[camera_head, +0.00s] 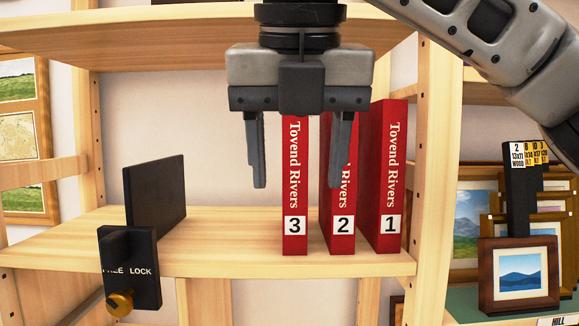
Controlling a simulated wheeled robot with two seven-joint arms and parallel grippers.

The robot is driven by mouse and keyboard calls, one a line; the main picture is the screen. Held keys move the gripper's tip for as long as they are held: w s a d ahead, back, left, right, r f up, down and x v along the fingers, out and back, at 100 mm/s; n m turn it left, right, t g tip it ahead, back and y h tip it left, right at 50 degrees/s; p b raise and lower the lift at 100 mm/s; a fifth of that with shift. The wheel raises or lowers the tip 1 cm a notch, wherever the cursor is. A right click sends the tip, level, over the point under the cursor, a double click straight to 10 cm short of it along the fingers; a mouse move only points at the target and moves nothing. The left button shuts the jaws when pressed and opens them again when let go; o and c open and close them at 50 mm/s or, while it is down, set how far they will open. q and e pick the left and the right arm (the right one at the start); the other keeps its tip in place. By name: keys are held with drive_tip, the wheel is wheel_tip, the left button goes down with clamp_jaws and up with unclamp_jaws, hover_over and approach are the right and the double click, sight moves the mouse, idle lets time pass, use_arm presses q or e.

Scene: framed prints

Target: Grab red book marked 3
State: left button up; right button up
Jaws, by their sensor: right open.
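Three red books titled "Tovend Rivers" stand upright on a wooden shelf (215,262). The red book marked 3 (295,190) is the leftmost. The red book marked 2 (341,233) is in the middle, and the red book marked 1 (390,180) is on the right. My right gripper (300,185) hangs open, fingers down, in front of book 3. One finger is left of book 3's spine with a gap; the other overlaps the front of book 2 and hides part of its title. The top of book 3 is hidden behind the gripper. My left gripper is not in view.
A dark upright panel (157,195) stands on the shelf at left, with a black lock block (129,268) and brass knob before it. An upper shelf board (150,50) is above. A wooden post (433,190) and framed prints (518,276) are at right.

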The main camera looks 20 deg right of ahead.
sight(295, 175)
drive_tip(key=w, duration=0.2)
drive_tip(key=w+d+p, duration=0.1)
drive_tip(key=w, duration=0.1)
drive_tip(key=shift+w+d+r, duration=0.1)
drive_tip(key=shift+w+d, duration=0.05)
drive_tip(key=shift+w, duration=0.05)
drive_tip(key=w, duration=0.1)
drive_tip(key=w+p, duration=0.1)
drive_tip(key=w, duration=0.1)
drive_tip(key=shift+d, duration=0.4)
drive_tip(key=shift+w+d+f, duration=0.25)
drive_tip(key=shift+w+f, duration=0.5)
drive_tip(key=shift+f, duration=0.3)
drive_tip(key=shift+w+f, duration=0.15)
drive_tip(key=shift+f, duration=0.25)
drive_tip(key=shift+r, duration=0.1)
clamp_jaws()
